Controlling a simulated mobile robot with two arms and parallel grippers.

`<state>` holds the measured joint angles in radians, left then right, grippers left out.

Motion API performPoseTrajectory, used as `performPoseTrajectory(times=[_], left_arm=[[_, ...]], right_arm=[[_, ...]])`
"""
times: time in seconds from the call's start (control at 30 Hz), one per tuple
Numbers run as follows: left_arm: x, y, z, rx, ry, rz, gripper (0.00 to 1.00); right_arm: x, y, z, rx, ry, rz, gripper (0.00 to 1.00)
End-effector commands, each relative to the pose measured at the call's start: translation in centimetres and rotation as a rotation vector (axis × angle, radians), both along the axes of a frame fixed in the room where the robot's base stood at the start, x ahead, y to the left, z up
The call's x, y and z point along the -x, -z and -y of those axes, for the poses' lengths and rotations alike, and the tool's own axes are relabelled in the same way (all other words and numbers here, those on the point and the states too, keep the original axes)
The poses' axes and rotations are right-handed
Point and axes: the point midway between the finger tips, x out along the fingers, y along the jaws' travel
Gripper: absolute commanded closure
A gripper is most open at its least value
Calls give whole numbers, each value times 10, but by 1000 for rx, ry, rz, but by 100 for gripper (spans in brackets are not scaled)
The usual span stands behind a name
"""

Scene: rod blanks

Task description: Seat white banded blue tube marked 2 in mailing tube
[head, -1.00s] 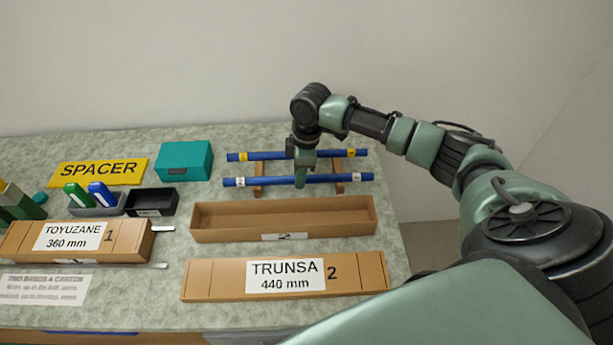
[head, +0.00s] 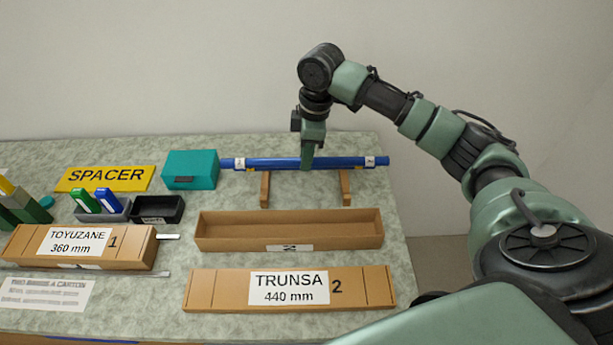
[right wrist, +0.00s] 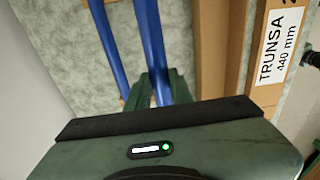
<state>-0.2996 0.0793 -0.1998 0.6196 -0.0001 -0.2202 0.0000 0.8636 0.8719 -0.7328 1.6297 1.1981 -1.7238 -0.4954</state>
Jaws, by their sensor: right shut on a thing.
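The blue tube with white bands (head: 260,163) is held level by my right gripper (head: 309,165), shut around its middle. It appears raised above the wooden rack (head: 345,188). In the right wrist view the held tube (right wrist: 149,40) passes between the fingers (right wrist: 162,92). A second blue tube (right wrist: 106,45) lies beside it there; in the head view the held tube hides it. The open, empty cardboard mailing box (head: 225,240), with a label on its front, lies in front of the rack. The closed-looking piece marked TRUNSA 440 mm 2 (head: 230,290) lies nearer.
A carton marked TOYUZANE 360 mm 1 (head: 130,250) lies at left. Behind it are a small black bin (head: 157,210), a tray with green and blue upright pieces (head: 100,212), a yellow SPACER sign (head: 105,179) and a teal box (head: 190,170) near the held tube's left end.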

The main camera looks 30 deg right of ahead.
Motion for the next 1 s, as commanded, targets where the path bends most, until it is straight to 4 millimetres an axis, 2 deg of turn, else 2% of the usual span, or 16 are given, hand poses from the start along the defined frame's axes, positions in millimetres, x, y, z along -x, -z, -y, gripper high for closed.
performPoseTrajectory(times=[0.03, 0.2, 0.4, 0.57, 0.77, 0.87, 1.0], left_arm=[[0, 2, 0, 0, 0, 0, 43], [0, 4, 0, 0, 0, 0, 43], [0, 4, 0, 0, 0, 0, 43], [0, 5, 0, 0, 0, 0, 43], [0, 4, 0, 0, 0, 0, 43], [0, 4, 0, 0, 0, 0, 43], [0, 4, 0, 0, 0, 0, 43]], right_arm=[[-1, -16, 0, -2, 0, 7, 100], [-1, -57, -1, -2, -1, 5, 100], [0, -85, 0, -1, -1, 1, 100], [0, -92, 0, -1, 0, 1, 100], [5, -90, -8, 1, 53, -1, 100], [14, -86, -22, 2, 149, -1, 100], [37, -75, -50, 3, 347, 1, 100]])
